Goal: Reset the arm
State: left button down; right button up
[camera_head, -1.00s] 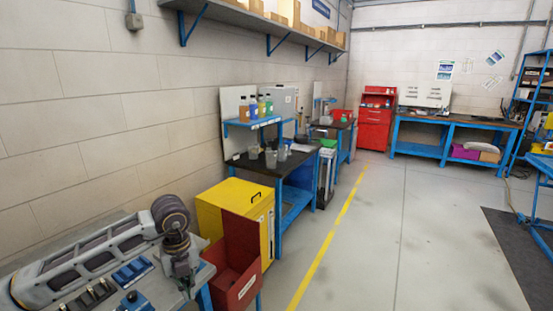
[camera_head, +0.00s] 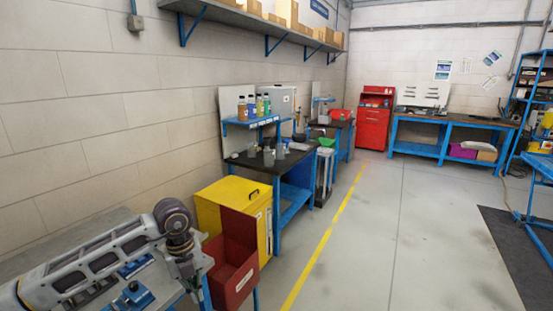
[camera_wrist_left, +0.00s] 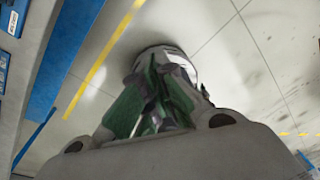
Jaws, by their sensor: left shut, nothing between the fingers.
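My left arm comes in from the lower left in the head view, over a grey bench (camera_head: 62,238). Its wrist bends down at the bench's right end, and my left gripper (camera_head: 188,278) hangs there beside the red bin, small and partly unclear. In the left wrist view the gripper (camera_wrist_left: 158,75) shows its green and grey fingers close together, with nothing between them. Bare floor and a pale round shape (camera_wrist_left: 191,62) lie beyond the fingertips. My right gripper is in neither view.
Blue fixtures (camera_head: 130,297) sit on the bench under my arm. A red open bin (camera_head: 232,275) and a yellow cabinet (camera_head: 225,197) stand just right of the gripper. Grey floor (camera_head: 375,235) beyond the yellow line is clear.

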pick_arm(q)
jog(key=w+d+f+n+h, duration=0.1)
jog(key=w+d+f+h, duration=0.25)
jog(key=d+h, duration=0.3)
jog(key=w+d+f+n+h, duration=0.2)
jog(key=w+d+f+h, duration=0.15)
jog(key=d+h, duration=0.35)
jog(key=w+a+f+n+t, duration=0.2)
jog(key=w+f+n+t, duration=0.3)
jog(key=f+n+t, duration=0.3)
jog(key=s+a+f+n+t+y, duration=0.2)
jog(key=a+f+n+y, duration=0.25)
jog(key=f, duration=0.75)
jog(key=s+a+f+n+t+y, duration=0.25)
jog(key=a+f+n, duration=0.3)
jog(key=f, duration=0.65)
jog(key=s+a+f+n+g+y, duration=0.2)
jog(key=s+a+f+y, duration=0.15)
jog(key=s+f, duration=0.65)
jog(key=s+a+f+n+g+y, duration=0.2)
jog(key=s+a+f+y, duration=0.15)
jog(key=s+f, duration=0.55)
jog(key=s+f+n+g, duration=0.1)
jog(key=s+f+g, duration=0.2)
jog(key=s, duration=1.3)
jog(key=s+f+n+g, duration=0.2)
jog(key=s+f, duration=0.6)
jog(key=s, duration=0.8)
jog(key=shift+g+y, duration=0.35)
jog(key=shift+g, duration=0.7)
